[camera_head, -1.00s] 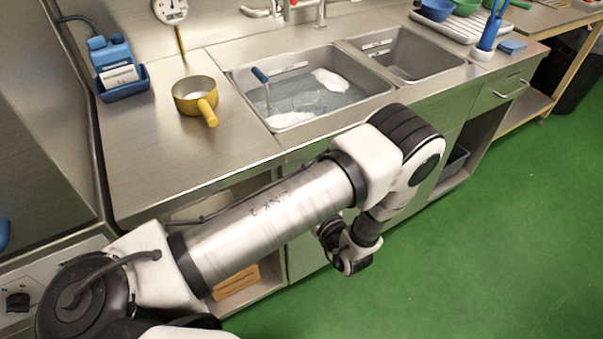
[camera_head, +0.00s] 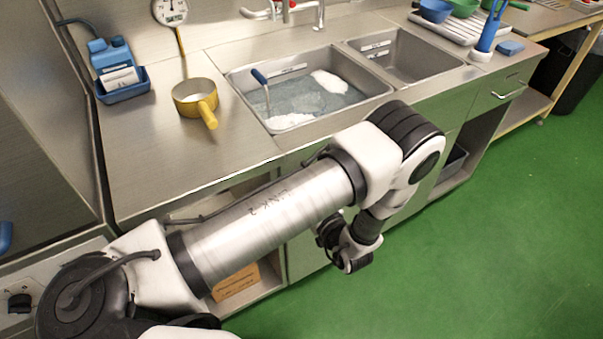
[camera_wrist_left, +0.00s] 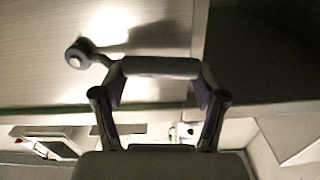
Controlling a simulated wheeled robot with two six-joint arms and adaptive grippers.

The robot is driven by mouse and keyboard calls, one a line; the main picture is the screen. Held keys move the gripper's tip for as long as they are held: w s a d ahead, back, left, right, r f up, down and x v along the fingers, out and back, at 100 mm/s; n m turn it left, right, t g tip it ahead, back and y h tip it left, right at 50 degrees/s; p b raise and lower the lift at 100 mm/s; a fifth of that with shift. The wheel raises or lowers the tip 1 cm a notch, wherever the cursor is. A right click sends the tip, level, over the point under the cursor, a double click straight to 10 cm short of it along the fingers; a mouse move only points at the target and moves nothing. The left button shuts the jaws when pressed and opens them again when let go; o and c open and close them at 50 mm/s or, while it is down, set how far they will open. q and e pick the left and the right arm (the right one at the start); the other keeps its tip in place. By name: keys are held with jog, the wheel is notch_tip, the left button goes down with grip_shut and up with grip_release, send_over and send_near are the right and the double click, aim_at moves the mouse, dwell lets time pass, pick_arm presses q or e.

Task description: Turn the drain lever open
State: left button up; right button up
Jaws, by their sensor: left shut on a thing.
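In the left wrist view, a dark grey bar, which I take for the drain lever (camera_wrist_left: 158,67), lies across between the fingertips. A round knob-like part with a pale centre (camera_wrist_left: 78,54) is at its left end. My left gripper (camera_wrist_left: 160,78) is shut on the bar. In the head view my left arm reaches down in front of the sink cabinet, and its wrist hides the lever there. The left sink basin (camera_head: 243,92) holds greyish water (camera_head: 310,98) with white foam-like patches (camera_head: 328,81). My right gripper is not in view.
A blue-handled tool (camera_head: 259,76) stands in the left basin. A yellow pan (camera_head: 196,98) and a blue bottle in a tray (camera_head: 122,86) stand on the counter left. The right basin (camera_head: 410,55) looks empty. Green floor (camera_head: 480,240) is open at the right.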

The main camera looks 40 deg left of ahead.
pick_arm(q)
jog(key=shift+w+d+r+m+p, duration=0.1)
jog(key=shift+w+r+m+p, duration=0.25)
jog(key=shift+r+m, duration=0.45)
jog(key=shift+w+d+r+m+p, duration=0.15)
jog(key=shift+w+r+m+p, duration=0.25)
jog(key=shift+m, duration=0.75)
jog(key=shift+w+d+r+m+p, duration=0.15)
jog(key=shift+r+m+p, duration=0.1)
jog(key=shift+r+m, duration=0.6)
jog(key=shift+f, duration=0.1)
jog(key=o, duration=1.7)
jog(key=shift+a+f, duration=0.1)
